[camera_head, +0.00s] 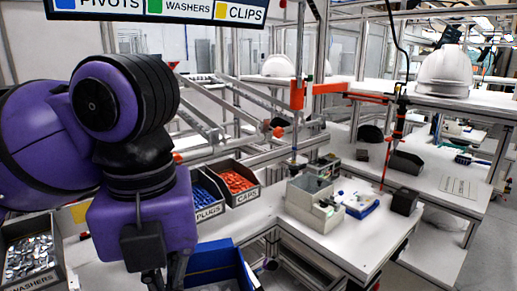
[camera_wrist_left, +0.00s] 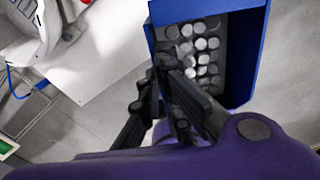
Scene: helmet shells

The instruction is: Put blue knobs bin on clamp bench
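The blue bin (camera_head: 228,262) is low in the head view, partly behind my left arm. In the left wrist view the blue bin (camera_wrist_left: 234,55) shows a dark inside with several pale round pieces. My left gripper (camera_wrist_left: 160,85) has one dark finger outside the bin and the other over its inside, closed on its near wall. In the head view the left gripper (camera_head: 165,279) is mostly cut off by the lower edge. Grey floor shows around the bin in the wrist view. A white bench (camera_head: 353,246) stands right of it; I cannot tell if it is the clamp bench. My right gripper is not in view.
The white bench carries a grey box-like fixture (camera_head: 313,204), a blue-and-white item (camera_head: 358,204) and a black block (camera_head: 404,201). Bins of plugs (camera_head: 208,192), caps (camera_head: 237,182) and washers (camera_head: 32,255) stand behind or beside my arm. A white helmet (camera_head: 445,71) sits farther back.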

